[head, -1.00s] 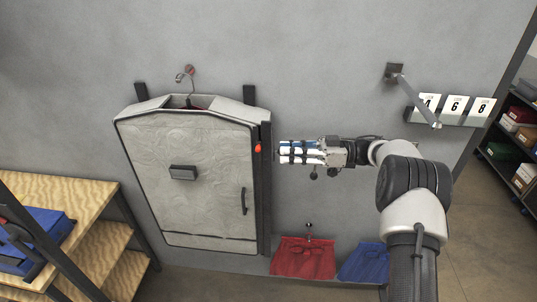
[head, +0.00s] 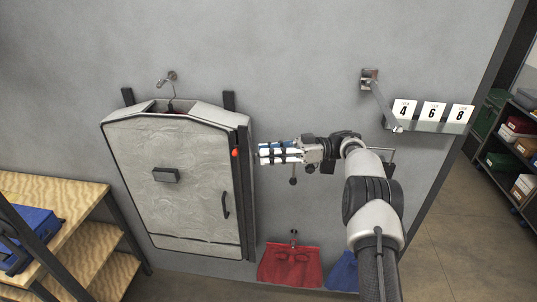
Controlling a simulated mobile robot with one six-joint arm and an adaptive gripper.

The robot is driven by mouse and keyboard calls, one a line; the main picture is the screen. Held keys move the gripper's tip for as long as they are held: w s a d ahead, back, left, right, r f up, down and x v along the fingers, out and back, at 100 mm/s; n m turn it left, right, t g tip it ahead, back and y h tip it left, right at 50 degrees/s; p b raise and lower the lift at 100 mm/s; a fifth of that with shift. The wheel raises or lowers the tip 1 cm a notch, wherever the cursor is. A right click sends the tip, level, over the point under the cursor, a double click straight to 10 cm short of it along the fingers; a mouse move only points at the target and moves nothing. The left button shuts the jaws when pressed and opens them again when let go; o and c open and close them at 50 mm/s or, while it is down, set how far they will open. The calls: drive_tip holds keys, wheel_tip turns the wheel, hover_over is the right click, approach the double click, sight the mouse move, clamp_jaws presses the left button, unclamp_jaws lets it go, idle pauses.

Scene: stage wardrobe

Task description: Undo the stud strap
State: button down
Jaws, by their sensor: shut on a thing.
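A grey garment bag (head: 185,200) with dark edging hangs against the wall from a hook. A small orange-red tab (head: 236,153) sits at its upper right edge. I cannot make out the stud strap for certain. My gripper (head: 261,153) points left, at about the tab's height and to its right, with a small gap between them in the picture. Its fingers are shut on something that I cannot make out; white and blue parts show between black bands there.
A wooden shelf unit (head: 80,187) with a blue case (head: 30,238) stands at left. Red cloth (head: 290,265) hangs below my gripper. A number rack (head: 430,127) and a wall bracket (head: 370,80) are at right. A dark shelf with boxes stands at far right.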

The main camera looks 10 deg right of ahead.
drive_tip(key=c, duration=1.5)
unclamp_jaws()
wheel_tip(320, 180, up, 10)
